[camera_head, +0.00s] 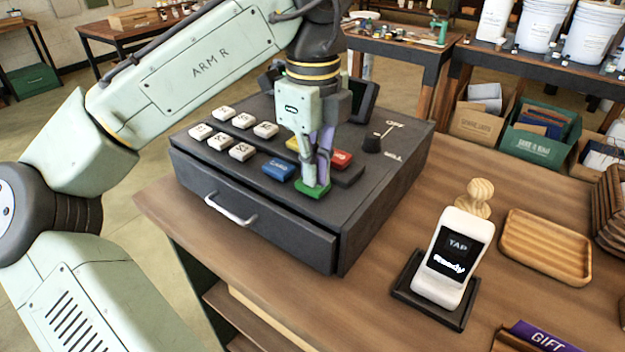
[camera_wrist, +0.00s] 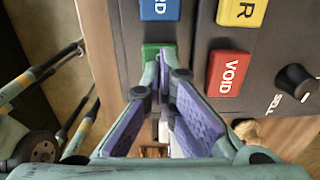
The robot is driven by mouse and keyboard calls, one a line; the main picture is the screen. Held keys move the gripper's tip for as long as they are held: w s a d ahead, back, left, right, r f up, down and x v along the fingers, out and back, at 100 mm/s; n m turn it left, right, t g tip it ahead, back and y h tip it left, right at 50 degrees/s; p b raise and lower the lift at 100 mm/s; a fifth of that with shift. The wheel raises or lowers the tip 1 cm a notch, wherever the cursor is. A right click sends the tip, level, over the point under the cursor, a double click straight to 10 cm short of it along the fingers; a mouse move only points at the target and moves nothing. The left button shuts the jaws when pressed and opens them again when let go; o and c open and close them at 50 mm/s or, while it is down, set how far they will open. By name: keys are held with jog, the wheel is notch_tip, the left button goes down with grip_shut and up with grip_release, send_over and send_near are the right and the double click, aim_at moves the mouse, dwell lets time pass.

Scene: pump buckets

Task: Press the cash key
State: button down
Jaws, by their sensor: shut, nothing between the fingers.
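The cash register (camera_head: 290,215) stands on the wooden counter with its drawer closed. A green key (camera_head: 309,192) sits at the front right of its sloped top; its label is covered, so I cannot read whether it says cash. My gripper (camera_head: 319,183) is shut and empty, pointing down, with its fingertips at the green key. In the wrist view the fingertips (camera_wrist: 164,62) overlap the green key (camera_wrist: 150,50). They look to be touching it or just above it; I cannot tell whether the key is pushed down.
Beside the green key are a blue key (camera_head: 278,169), a red VOID key (camera_head: 342,157) and a partly hidden yellow key (camera_head: 292,143). White number keys (camera_head: 243,152) lie to the left. A dial (camera_head: 372,144) is at the right. A card reader (camera_head: 455,255) and wooden tray (camera_head: 546,246) stand on the counter.

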jog(key=shift+f, duration=0.15)
notch_tip(320, 180, up, 3)
jog(key=p, duration=0.3)
jog(key=shift+r, duration=2.05)
